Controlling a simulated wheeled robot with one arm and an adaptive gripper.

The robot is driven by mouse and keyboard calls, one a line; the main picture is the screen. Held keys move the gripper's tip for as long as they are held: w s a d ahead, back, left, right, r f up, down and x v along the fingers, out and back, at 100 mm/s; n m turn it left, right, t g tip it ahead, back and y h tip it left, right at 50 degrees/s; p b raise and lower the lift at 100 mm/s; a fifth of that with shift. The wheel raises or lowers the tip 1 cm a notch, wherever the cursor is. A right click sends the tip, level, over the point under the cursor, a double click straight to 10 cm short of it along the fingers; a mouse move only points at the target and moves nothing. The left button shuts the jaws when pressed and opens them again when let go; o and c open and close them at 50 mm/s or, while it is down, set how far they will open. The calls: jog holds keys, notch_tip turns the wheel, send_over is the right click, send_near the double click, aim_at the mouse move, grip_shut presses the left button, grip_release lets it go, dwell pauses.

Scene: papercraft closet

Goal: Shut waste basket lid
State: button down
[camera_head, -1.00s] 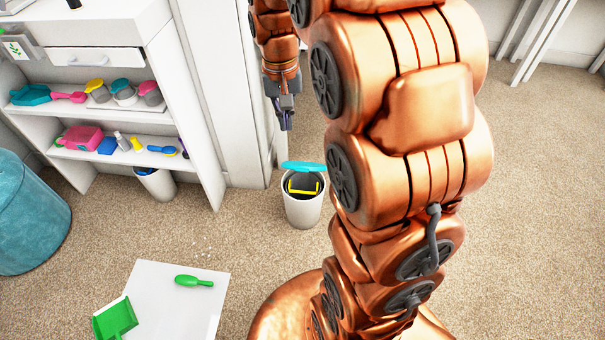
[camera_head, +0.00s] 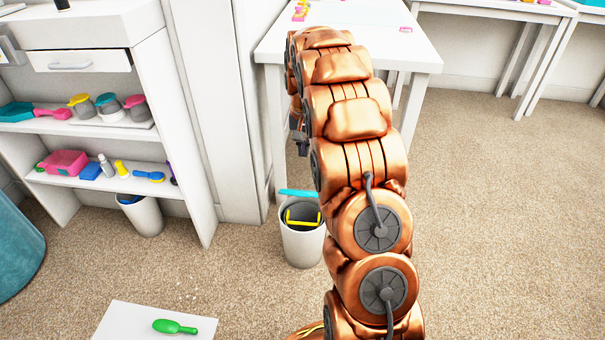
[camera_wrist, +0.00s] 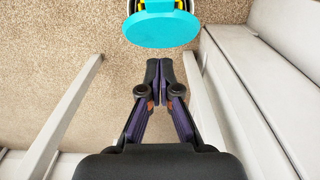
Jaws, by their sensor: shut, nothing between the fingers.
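The waste basket (camera_head: 301,246) is a pale bin on the carpet, with a yellow piece and dark contents showing inside its open mouth. Its turquoise lid (camera_head: 298,193) stands raised at the far side of the rim. In the wrist view the lid (camera_wrist: 162,29) is at the top centre, with part of the basket's yellow and dark inside behind it. My gripper (camera_wrist: 166,64) is shut and empty, its tips just below the lid in that picture and seemingly apart from it. In the head view my gripper (camera_head: 302,148) is above the lid, partly hidden by my arm.
A white table (camera_head: 420,55) stands behind the basket, its legs close by. A white shelf unit (camera_head: 175,130) is at the left, with a second bin (camera_head: 146,214) under it. A white board (camera_head: 125,325) lies on the floor. Open carpet lies right.

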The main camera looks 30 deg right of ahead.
notch_tip(320, 180, down, 10)
jog(key=b, duration=0.3)
jog(key=shift+s+a+f+b, duration=0.7)
jog(key=shift+s+f+b, duration=0.1)
jog(key=shift+f, duration=0.2)
jog(key=shift+s+a+f, duration=0.2)
jog(key=shift+f, duration=0.05)
